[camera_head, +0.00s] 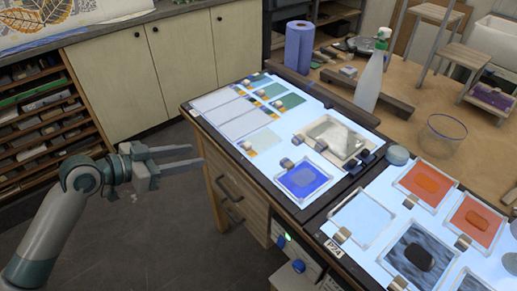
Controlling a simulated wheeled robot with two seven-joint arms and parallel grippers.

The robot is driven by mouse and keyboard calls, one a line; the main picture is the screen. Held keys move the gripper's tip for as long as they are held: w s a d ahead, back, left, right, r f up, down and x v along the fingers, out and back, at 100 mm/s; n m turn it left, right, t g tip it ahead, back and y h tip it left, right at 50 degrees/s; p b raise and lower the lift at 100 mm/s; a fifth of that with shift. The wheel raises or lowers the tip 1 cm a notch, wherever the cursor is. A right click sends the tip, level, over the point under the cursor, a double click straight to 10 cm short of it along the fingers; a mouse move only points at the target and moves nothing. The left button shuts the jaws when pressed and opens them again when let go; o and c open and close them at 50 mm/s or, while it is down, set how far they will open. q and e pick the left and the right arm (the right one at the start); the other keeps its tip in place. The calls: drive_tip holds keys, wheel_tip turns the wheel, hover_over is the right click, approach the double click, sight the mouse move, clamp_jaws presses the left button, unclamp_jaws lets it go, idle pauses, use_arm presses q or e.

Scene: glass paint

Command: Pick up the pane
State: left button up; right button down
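Several glass panes lie on the lit table top. A blue pane (304,180) lies near the table's front edge. The frames do not show which pane is meant. My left gripper (197,154) is over the floor, left of the table. Its two fingers are apart with nothing between them. My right gripper is out of view.
A green-topped spray bottle (371,72), a blue paper roll (298,46) and a glass bowl (442,134) stand behind the panes. Small metal weights sit around the panes. The table's front edge (213,150) is near my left fingertips. The floor (150,215) is open.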

use_arm(q)
drive_tip(key=p, duration=0.5)
approach(244, 145)
drive_tip(key=x, duration=0.3)
drive_tip(key=shift+f, duration=0.35)
drive_tip(key=p+x, duration=0.1)
drive_tip(key=x, duration=0.1)
drive_tip(key=r+p+x, duration=0.1)
drive_tip(key=p+x, duration=0.1)
drive_tip(key=shift+w+d+f, duration=0.15)
drive_tip(key=shift+d, duration=0.15)
drive_tip(key=shift+w+d+f, duration=0.2)
drive_tip(key=shift+d+f, duration=0.05)
idle(0.3)
